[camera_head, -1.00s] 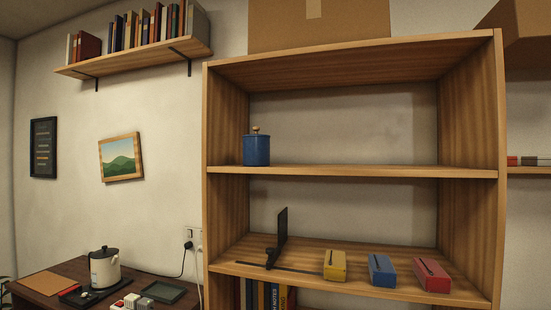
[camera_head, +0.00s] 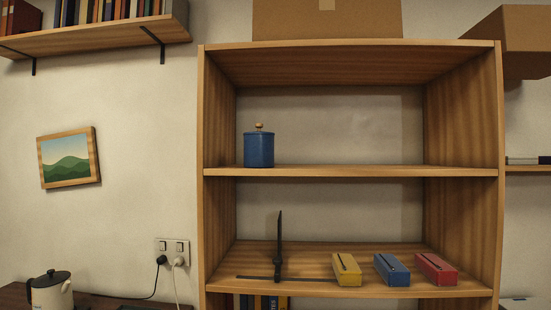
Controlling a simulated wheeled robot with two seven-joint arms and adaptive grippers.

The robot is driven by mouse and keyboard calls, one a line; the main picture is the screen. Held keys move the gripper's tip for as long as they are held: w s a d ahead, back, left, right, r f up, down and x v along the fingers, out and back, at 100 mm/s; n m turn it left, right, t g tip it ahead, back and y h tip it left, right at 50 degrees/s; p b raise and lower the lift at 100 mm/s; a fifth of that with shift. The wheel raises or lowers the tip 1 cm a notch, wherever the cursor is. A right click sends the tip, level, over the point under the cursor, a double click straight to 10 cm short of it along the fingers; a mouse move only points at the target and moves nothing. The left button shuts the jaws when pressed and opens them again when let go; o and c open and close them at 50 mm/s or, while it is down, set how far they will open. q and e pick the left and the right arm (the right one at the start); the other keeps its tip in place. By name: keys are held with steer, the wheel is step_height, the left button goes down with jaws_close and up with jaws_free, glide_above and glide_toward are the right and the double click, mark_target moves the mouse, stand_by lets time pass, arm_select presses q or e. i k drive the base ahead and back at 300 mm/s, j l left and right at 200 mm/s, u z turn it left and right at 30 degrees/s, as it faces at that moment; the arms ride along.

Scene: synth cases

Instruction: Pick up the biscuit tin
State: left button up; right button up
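A blue round tin with a lid and a wooden knob (camera_head: 258,148) stands upright on the upper shelf board of the wooden shelf unit (camera_head: 350,172), towards its left side. It is the one thing here that looks like the biscuit tin; I see no lettering on it. Nothing stands in front of it or touches it on the shelf. Neither of my grippers is in view.
On the lower board stand a thin black upright piece (camera_head: 280,245), a yellow box (camera_head: 346,269), a blue box (camera_head: 391,269) and a red box (camera_head: 436,269). The upper board is clear right of the tin. A kettle (camera_head: 50,291) stands at lower left.

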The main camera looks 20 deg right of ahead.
mark_target(258, 149)
steer(key=i+j+z, duration=0.25)
steer(key=j+z, duration=0.25)
steer(key=j, duration=0.2)
steer(key=j+z, duration=0.4)
steer(key=j, duration=0.6)
steer(key=i, duration=0.05)
